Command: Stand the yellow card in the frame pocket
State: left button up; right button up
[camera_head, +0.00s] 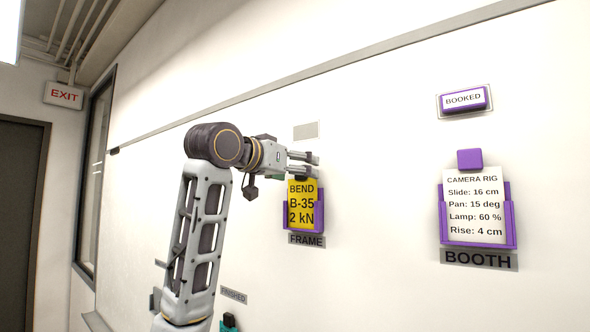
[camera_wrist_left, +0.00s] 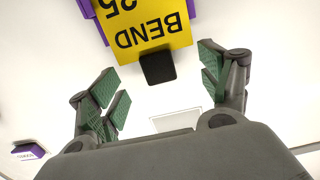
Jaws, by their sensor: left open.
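The yellow card (camera_head: 301,206), printed "BEND B-35 2 kN", stands upright in the purple frame pocket (camera_head: 320,217) on the wall, above the FRAME label. Its black tab (camera_wrist_left: 157,67) shows in the left wrist view, at the card's top edge, with the card (camera_wrist_left: 145,25) upside down there. My left gripper (camera_head: 314,163) is just above the card in the head view. Its fingers are spread wide, one on each side of the tab in the left wrist view, and the tab looks clear of both. My right gripper is not in view.
A white card (camera_head: 473,205) stands in the purple BOOTH pocket (camera_head: 511,218) at the right, below a BOOKED sign (camera_head: 464,100). A blank grey plate (camera_head: 306,131) is on the wall above my gripper. A FINISHED label (camera_head: 233,295) is low down. The wall between the pockets is clear.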

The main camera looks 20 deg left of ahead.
pick_arm(q)
jog(key=b+v, duration=0.1)
jog(key=v, duration=0.4)
dwell(0.9)
dwell(0.4)
jog(key=v, duration=1.2)
